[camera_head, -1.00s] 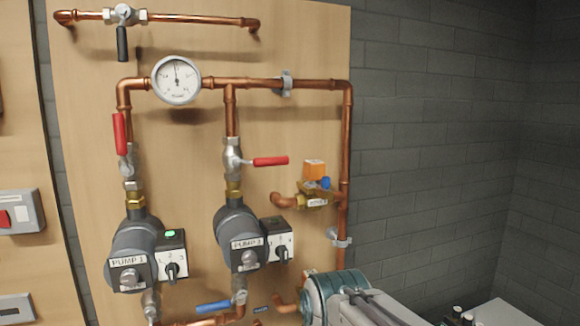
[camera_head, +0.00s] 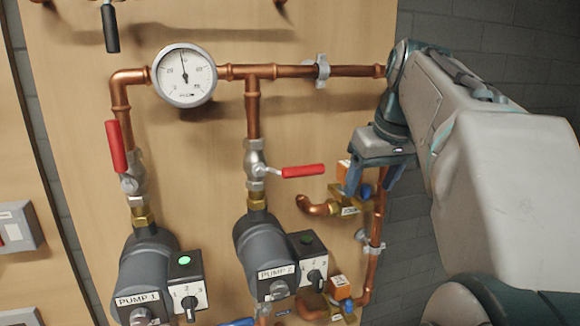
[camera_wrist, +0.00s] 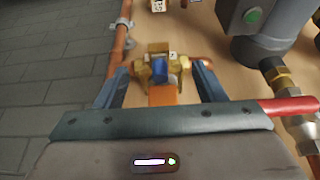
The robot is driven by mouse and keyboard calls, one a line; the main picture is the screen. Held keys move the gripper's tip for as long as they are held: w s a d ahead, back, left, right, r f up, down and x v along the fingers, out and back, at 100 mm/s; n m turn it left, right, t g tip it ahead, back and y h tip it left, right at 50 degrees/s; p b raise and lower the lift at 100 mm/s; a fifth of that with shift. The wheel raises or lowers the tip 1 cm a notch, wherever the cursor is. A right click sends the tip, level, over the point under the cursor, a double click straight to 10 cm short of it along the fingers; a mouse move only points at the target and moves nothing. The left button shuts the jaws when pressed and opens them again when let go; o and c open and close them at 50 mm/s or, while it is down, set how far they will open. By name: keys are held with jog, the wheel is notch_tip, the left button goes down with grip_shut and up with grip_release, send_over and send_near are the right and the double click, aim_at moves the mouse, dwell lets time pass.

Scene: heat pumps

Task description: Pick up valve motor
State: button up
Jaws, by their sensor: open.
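The upper valve has an orange block (camera_head: 343,171), which I take to be the valve motor, and a blue knob (camera_head: 366,190) on a brass body (camera_head: 347,203). In the wrist view the orange block (camera_wrist: 162,96) and blue knob (camera_wrist: 159,69) lie between my fingers. My gripper (camera_head: 371,187) is open and points down at this valve, partly covering it in the head view. In the wrist view my gripper (camera_wrist: 160,72) has one finger on each side, with gaps visible. A similar lower valve has its own orange block (camera_head: 339,287).
A copper pipe (camera_head: 373,262) runs down beside the valves. A red-handled valve (camera_head: 303,171) is close on the left, also near my gripper in the wrist view (camera_wrist: 290,105). Pump 2 (camera_head: 268,250) is lower left. A gauge (camera_head: 184,76) is upper left.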

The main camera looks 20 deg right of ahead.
jog(key=w+p, duration=0.1)
jog(key=w, duration=0.2)
jog(key=shift+w+r, duration=0.1)
jog(key=shift+w, duration=0.1)
jog(key=w, duration=0.1)
jog(key=w+p, duration=0.1)
jog(key=w, duration=0.1)
jog(key=w+p, duration=0.1)
jog(key=shift+w+a+f, duration=0.1)
jog(key=shift+w+f, duration=0.15)
jog(key=shift+f, duration=0.4)
jog(key=c, duration=1.2)
jog(key=shift+r, duration=0.15)
